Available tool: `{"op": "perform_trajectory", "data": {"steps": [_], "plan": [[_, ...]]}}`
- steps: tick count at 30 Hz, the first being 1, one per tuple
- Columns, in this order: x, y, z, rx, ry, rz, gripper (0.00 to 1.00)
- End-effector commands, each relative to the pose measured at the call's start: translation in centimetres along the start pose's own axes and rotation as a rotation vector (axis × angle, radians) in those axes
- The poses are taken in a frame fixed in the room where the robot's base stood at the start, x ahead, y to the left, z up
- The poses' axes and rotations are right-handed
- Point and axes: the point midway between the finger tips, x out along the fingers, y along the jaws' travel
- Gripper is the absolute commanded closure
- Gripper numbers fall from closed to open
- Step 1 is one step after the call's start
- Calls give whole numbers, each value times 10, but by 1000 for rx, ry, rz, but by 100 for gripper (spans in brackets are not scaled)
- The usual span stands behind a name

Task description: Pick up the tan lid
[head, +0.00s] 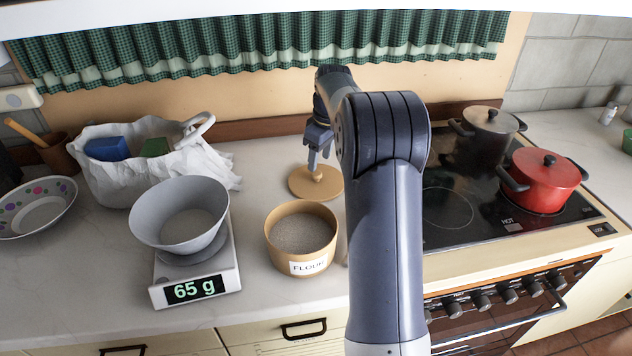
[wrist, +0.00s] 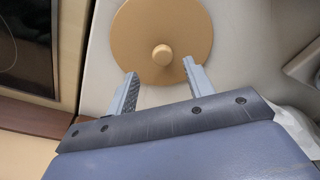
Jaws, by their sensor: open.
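The tan lid (head: 304,184) is a flat round disc with a small knob, lying on the counter behind the flour tub. In the wrist view the lid (wrist: 185,25) fills the upper middle, with its knob (wrist: 162,55) facing up. My gripper (head: 319,160) is over the lid in the head view. In the wrist view my gripper (wrist: 158,75) is open and empty, with its two fingertips apart to either side of the knob's line. The knob appears just past the fingertips. I cannot tell the exact height gap.
The open flour tub (head: 308,263) stands in front of the lid. A scale (head: 233,272) with a grey bowl (head: 150,215) reads 65 g at left. A white bag (head: 95,185) stands behind it. The stove (head: 470,230) at right holds a dark pot (head: 487,140) and a red pot (head: 543,188).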

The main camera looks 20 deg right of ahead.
Motion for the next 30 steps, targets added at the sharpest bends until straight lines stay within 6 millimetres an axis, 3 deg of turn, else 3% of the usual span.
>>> {"op": "perform_trajectory", "data": {"steps": [10, 20, 30], "plan": [[45, -5, 2, 1, -2, -2, 50], [52, -4, 2, 1, 0, 0, 50], [52, -4, 2, 1, 0, 0, 78]]}}
